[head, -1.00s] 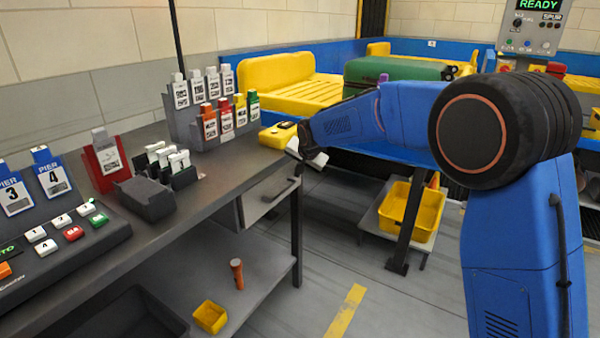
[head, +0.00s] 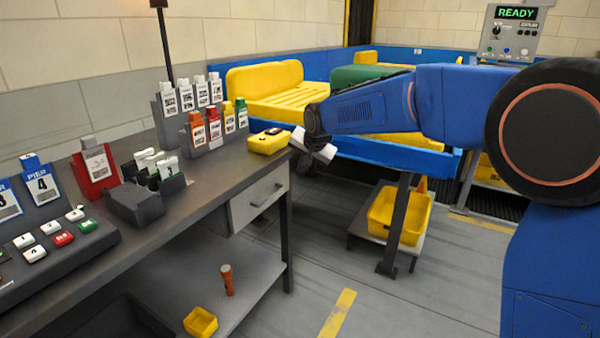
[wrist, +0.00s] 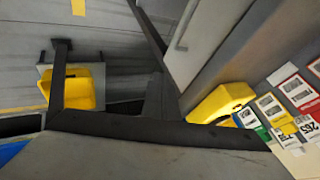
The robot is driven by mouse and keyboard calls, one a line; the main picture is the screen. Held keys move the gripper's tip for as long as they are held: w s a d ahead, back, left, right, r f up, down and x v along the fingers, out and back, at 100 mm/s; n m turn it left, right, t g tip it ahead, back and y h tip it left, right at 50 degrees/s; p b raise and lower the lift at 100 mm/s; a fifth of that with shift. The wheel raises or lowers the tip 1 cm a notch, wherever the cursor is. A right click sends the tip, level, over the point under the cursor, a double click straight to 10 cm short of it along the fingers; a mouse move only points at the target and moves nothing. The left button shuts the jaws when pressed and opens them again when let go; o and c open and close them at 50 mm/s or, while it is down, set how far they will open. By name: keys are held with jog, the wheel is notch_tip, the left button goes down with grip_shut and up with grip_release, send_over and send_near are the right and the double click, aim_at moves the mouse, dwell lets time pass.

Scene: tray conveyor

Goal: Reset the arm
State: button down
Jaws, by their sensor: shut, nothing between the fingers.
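My blue arm (head: 450,95) reaches leftward across the head view. My gripper (head: 313,146) hangs at its end, with dark housing and pale fingers, shut and empty. It appears just right of the yellow handheld device (head: 268,141) on the bench corner; I cannot tell the exact gap. In the wrist view, the yellow device (wrist: 222,102) shows at the right and a dark bar and grey surface fill the lower part. The fingertips are hard to make out there.
The grey bench (head: 200,190) carries tag racks (head: 205,125), a red holder (head: 95,170) and a pier button panel (head: 50,235). Behind is a blue-edged conveyor (head: 400,150) with yellow trays. A yellow bin (head: 400,212) sits beneath it. Open floor (head: 400,300) lies in front.

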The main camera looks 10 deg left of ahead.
jog(key=s+d+r+h, duration=0.1)
jog(key=s+d+r, duration=0.1)
jog(key=s+d, duration=0.6)
jog(key=s+d+r+n, duration=0.1)
jog(key=s+d, duration=0.3)
jog(key=d, duration=0.7)
jog(key=s+d+r+h, duration=0.1)
jog(key=s+d+r, duration=0.1)
jog(key=s+d, duration=0.6)
jog(key=s+d+f, duration=0.3)
jog(key=s+d, duration=0.2)
jog(key=s, duration=0.3)
jog(key=s+d+f+n+g+h, duration=0.1)
jog(key=s+d+f, duration=0.3)
jog(key=s, duration=0.5)
jog(key=s+d+f, duration=0.3)
jog(key=s+d, duration=0.5)
jog(key=shift+s+f+n+g+h, duration=0.25)
jog(key=shift+f+n+g+h, duration=0.05)
jog(key=shift+n+h, duration=0.1)
